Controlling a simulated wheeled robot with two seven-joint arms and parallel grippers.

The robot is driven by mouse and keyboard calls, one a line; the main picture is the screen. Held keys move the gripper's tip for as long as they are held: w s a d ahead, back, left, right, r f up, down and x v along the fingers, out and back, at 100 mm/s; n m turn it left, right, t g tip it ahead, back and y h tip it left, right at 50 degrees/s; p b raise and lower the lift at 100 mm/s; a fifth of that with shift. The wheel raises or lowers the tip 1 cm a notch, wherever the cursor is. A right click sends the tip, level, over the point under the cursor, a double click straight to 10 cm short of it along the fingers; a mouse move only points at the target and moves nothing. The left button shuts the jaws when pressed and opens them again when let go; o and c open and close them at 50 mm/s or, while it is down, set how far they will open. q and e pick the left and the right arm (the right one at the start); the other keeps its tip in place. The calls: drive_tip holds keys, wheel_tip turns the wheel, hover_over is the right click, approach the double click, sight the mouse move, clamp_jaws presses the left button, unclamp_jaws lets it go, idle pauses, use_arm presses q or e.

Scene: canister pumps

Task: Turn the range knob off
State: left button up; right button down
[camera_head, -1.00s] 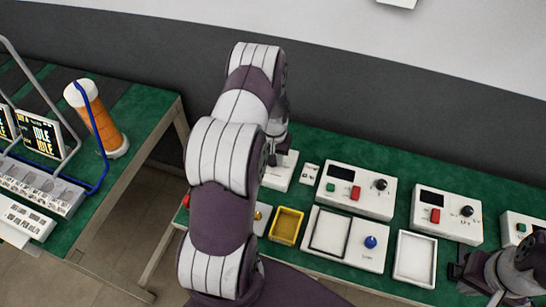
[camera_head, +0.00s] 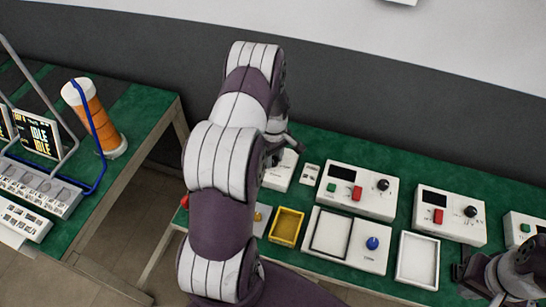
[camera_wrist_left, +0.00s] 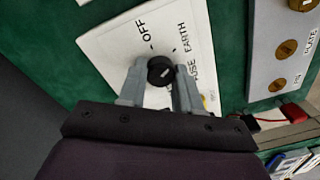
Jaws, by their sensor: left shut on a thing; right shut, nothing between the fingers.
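The range knob (camera_wrist_left: 160,70) is a round black knob on a white panel (camera_wrist_left: 110,50). The panel carries the printed words OFF and EARTH and another label partly hidden by a finger. In the left wrist view my left gripper (camera_wrist_left: 157,80) has one finger on each side of the knob and is shut on it. The knob's white mark lies off the OFF label. In the head view the white panel (camera_head: 283,172) is partly covered by my left arm, and the knob is hidden. My right gripper (camera_head: 462,272) is at the lower right, shut and empty, partly cut off.
White instrument boxes with knobs (camera_head: 384,184) and buttons stand to the right on the green bench. A yellow tray (camera_head: 287,226) and a white tray (camera_head: 433,262) lie in front. Red and black plugs (camera_wrist_left: 290,112) sit beside the panel.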

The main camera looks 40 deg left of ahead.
use_arm(q)
drive_tip(key=n, duration=0.5)
drive_tip(key=shift+w+a+r+n, duration=0.1)
drive_tip(key=shift+w+r+n, duration=0.1)
drive_tip(key=shift+n, duration=0.1)
drive_tip(key=n, duration=0.5)
drive_tip(key=shift+n, duration=0.7)
drive_tip(key=o, duration=1)
drive_tip(key=shift+o, duration=0.2)
drive_tip(key=shift+s, duration=0.1)
wheel_tip(320, 180, up, 13)
drive_tip(key=b, duration=0.1)
drive_tip(key=shift+f+b, duration=0.15)
drive_tip(key=shift+b, duration=0.15)
